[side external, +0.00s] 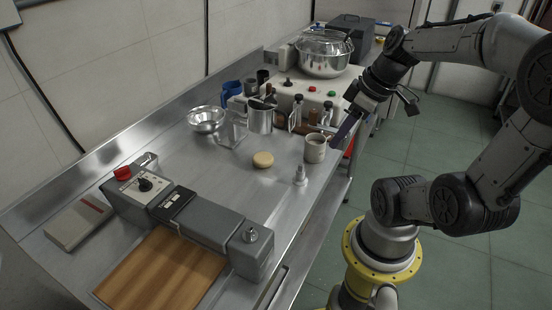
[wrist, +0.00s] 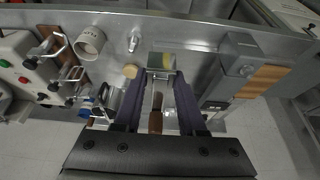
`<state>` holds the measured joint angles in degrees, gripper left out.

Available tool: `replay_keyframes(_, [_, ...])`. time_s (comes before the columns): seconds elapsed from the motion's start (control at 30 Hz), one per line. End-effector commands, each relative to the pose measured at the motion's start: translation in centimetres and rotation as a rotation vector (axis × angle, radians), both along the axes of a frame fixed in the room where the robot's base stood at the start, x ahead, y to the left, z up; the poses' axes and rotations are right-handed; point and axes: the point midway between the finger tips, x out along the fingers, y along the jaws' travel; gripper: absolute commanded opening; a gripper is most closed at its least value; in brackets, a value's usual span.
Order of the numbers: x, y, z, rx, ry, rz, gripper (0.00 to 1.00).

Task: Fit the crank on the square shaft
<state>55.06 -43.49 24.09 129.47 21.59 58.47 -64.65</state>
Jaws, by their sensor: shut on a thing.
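My gripper (side external: 346,131) hangs over the right edge of the steel bench, near a beige mug. In the wrist view its two dark purple fingers (wrist: 163,76) are shut on what looks like the crank, a thin metal bar with a brown grip (wrist: 156,122) showing between them. A grey and yellow-green block-like shape (wrist: 162,62) shows at the fingertips; I cannot tell if it is part of the held thing. A grey unit (side external: 211,219) at the front of the bench carries a small round metal fitting (side external: 250,234) on its end. I cannot make out a square shaft.
A steel bowl (side external: 205,120) and several tools crowd the back. A wooden board (side external: 160,272) lies in front of the grey unit. Mid-bench is mostly clear.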

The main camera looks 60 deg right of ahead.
Motion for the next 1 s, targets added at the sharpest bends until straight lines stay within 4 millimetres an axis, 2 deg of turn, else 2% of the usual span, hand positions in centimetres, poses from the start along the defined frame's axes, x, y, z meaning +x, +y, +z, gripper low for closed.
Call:
replay_keyframes(0.27, [0.6, -0.7, 0.6, 0.002, -0.001, 0.103, 0.0])
replay_keyframes(0.37, [1.9, -0.6, 0.9, 0.003, 0.001, 0.218, 0.0])
replay_keyframes(0.57, [4.7, 1.0, 1.0, 0.002, -0.001, 0.451, 0.0])
replay_keyframes(0.77, [7.9, 4.2, 0.6, 0.001, 0.001, 0.726, 0.0])
replay_keyframes(1.0, [10.9, 10.0, -0.4, 0.001, 0.0, 1.053, 0.0])
